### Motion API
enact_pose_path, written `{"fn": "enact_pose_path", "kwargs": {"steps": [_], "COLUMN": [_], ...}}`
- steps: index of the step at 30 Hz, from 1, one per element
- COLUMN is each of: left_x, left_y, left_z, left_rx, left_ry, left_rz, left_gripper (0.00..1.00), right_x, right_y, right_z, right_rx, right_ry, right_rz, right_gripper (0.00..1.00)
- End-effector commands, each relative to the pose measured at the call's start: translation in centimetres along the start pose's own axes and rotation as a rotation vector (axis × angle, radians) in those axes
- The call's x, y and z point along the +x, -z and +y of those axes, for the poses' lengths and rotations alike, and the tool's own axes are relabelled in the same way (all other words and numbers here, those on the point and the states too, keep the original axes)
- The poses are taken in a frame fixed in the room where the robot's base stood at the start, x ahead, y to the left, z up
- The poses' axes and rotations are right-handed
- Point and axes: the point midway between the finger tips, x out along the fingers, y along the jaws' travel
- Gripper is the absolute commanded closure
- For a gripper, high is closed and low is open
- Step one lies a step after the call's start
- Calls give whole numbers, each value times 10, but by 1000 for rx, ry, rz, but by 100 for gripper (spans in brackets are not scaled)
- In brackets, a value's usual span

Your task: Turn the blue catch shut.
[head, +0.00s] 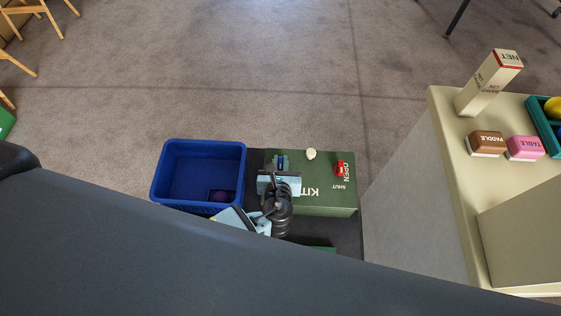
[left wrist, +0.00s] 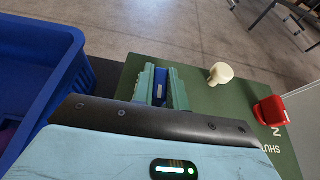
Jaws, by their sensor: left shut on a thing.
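The green kit box (head: 325,205) stands low on a dark surface, with KIT, OPEN and SHUT lettered on it. The blue catch (left wrist: 159,88) is on its top, left of a cream knob (head: 311,154) and a red catch (head: 341,168). My left gripper (head: 281,162) is over the box's left part, its two teal fingers on either side of the blue catch and shut on it. The fingers partly hide the catch, and I cannot tell which way it is turned. My right gripper is not in view.
A blue crate (head: 170,160) stands just left of the box, with a dark purple ball (head: 221,196) inside. A cream counter (head: 452,150) rises on the right, holding an upright carton (head: 489,84) and brown and pink blocks. Open carpet lies beyond the box.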

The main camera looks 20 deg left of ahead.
Motion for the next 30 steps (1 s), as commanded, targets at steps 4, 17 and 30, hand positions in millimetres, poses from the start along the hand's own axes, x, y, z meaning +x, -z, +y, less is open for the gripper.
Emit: {"fn": "enact_pose_path", "kwargs": {"steps": [4,17,30], "left_x": [1,1,-45], "left_y": [-2,-1,-2], "left_z": [0,0,0], "left_rx": [-2,-1,-2], "left_ry": [-2,0,2], "left_rz": [-3,-2,-1], "left_gripper": [100,64,64], "right_x": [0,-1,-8], "right_y": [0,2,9], "right_z": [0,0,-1], "right_rx": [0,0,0], "right_ry": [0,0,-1], "right_rz": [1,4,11], "right_gripper": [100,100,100]}}
